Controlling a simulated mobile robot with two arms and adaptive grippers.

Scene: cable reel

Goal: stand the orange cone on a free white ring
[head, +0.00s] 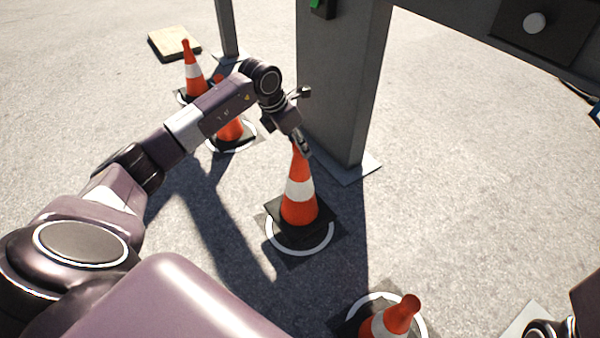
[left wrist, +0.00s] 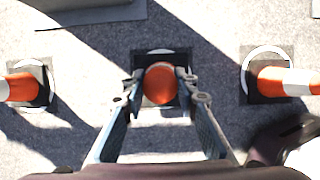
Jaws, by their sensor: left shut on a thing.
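My left gripper (head: 302,150) is shut on the tip of an orange cone (head: 300,190) with a white band and black square base. The cone is upright over a white ring (head: 300,252), whose near edge shows below the base. I cannot tell whether the base touches the ground or hovers slightly. In the left wrist view, the left gripper (left wrist: 160,90) has its fingers either side of the round orange cone top (left wrist: 160,84), seen from above. The ring (left wrist: 160,51) shows partly behind the base there.
Other cones stand at the back left (head: 193,75), behind my left arm (head: 230,130), and at the bottom (head: 388,322), near white rings. A grey post (head: 340,90) with a footplate stands just behind the held cone. Open pavement lies to the right.

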